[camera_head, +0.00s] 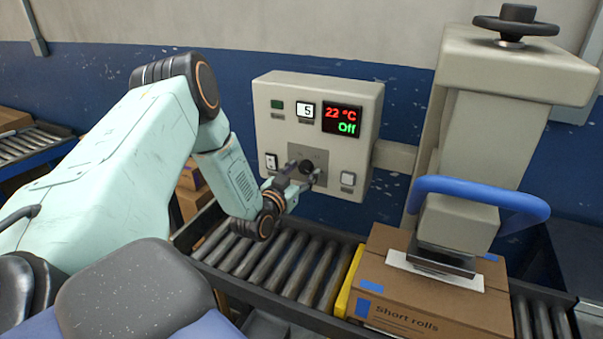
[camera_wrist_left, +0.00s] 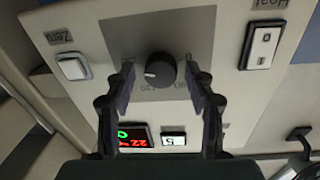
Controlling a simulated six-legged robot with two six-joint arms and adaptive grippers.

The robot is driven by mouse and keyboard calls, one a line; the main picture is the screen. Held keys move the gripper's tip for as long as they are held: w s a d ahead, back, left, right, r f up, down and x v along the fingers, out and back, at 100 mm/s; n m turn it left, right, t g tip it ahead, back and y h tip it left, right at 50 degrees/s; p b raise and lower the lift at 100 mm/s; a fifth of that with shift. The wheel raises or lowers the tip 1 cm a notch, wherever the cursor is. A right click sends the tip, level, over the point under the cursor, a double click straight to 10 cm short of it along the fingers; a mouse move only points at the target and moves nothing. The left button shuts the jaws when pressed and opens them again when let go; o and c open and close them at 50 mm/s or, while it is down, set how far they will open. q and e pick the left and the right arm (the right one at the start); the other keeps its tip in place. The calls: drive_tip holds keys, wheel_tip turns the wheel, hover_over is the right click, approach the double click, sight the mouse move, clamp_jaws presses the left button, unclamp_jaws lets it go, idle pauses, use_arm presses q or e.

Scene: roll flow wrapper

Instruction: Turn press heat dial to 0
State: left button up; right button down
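The press heat dial (camera_wrist_left: 160,70) is a round black knob on a grey plate of the control box (camera_head: 275,125). In the wrist view its white mark points left, and the picture is upside down. In the head view the dial (camera_head: 308,165) is partly behind my left gripper (camera_head: 302,175). In the wrist view that gripper (camera_wrist_left: 161,85) is open, one finger on each side of the knob with gaps between. The small display (camera_head: 306,110) reads 5. The larger display (camera_head: 342,120) reads 22 °C in red and Off in green. My right gripper is out of view.
A white switch (camera_head: 271,162) and a white button (camera_head: 348,178) flank the dial plate. The press (camera_head: 475,150), with a blue handle (camera_head: 480,192), stands at right above a cardboard box (camera_head: 420,300). A roller conveyor (camera_head: 280,262) runs below the control box.

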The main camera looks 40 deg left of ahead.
use_arm(q)
drive_tip(key=shift+w+a+f, duration=0.1)
drive_tip(key=shift+a+f, duration=0.05)
drive_tip(key=c, duration=1)
